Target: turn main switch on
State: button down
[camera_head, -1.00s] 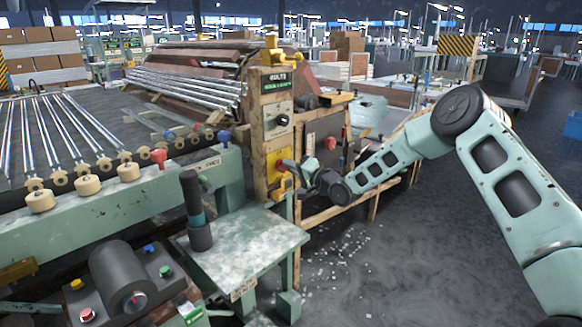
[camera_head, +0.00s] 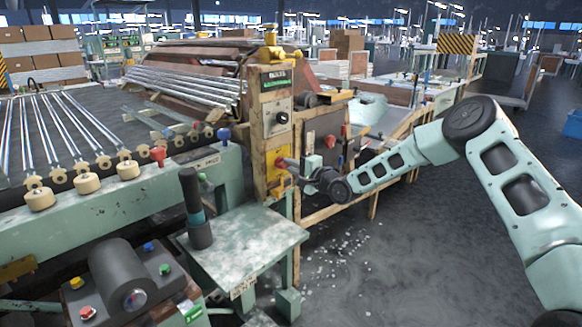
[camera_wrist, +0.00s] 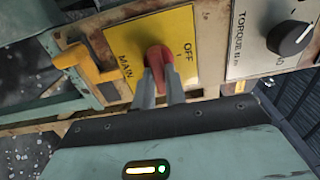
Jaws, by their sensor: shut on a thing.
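The main switch is a red handle (camera_wrist: 158,56) on a yellow plate (camera_wrist: 127,48) marked MAIN and OFF. My gripper (camera_wrist: 160,78) is shut on the red handle, with one finger on each side of it. The fingers hide part of the handle, and I cannot tell its exact setting. In the head view the yellow plate (camera_head: 273,172) is low on the tall wooden control post (camera_head: 259,135). My gripper (camera_head: 285,163) reaches it from the right.
A black torque knob (camera_wrist: 290,38) is on a pale plate right of the switch; it also shows in the head view (camera_head: 282,118). A red button (camera_head: 330,142) is on the dark box right of the post. A green table (camera_head: 240,245) stands in front.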

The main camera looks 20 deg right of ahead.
jog(key=shift+f, duration=0.1)
jog(key=c, duration=1.4)
grip_release()
jog(key=shift+c, duration=0.2)
jog(key=v, duration=1.7)
jog(key=shift+s+d, duration=0.2)
